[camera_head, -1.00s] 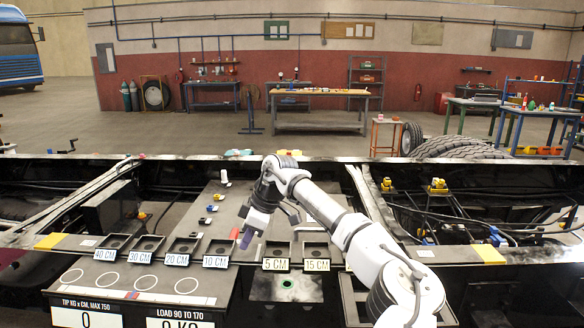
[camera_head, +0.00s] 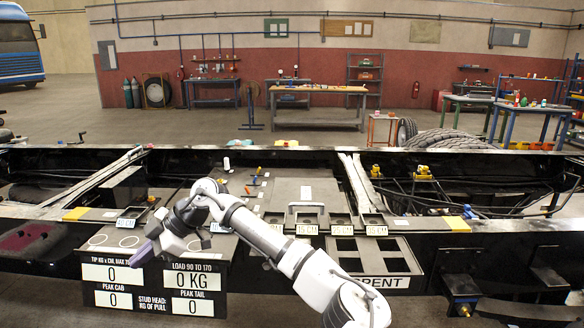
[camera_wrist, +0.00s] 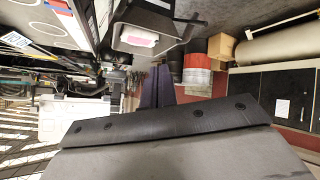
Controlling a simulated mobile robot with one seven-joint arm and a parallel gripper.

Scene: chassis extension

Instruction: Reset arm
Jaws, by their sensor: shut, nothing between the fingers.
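My gripper (camera_head: 143,254) is shut and empty. In the head view it hangs at the left, in front of the upper part of the sign panel with the weight readouts (camera_head: 150,288). My white arm (camera_head: 250,232) reaches to it from the lower right. In the wrist view the dark purple closed fingers (camera_wrist: 158,88) show at the middle, beyond a dark bar of my wrist. Nothing is held between them.
The black chassis frame (camera_head: 500,160) spans the scene. A grey work plate (camera_head: 290,190) with several labelled trays (camera_head: 308,222) lies behind my arm. A bin with square openings (camera_head: 365,250) is at the right. Workbenches (camera_head: 330,115) stand far back.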

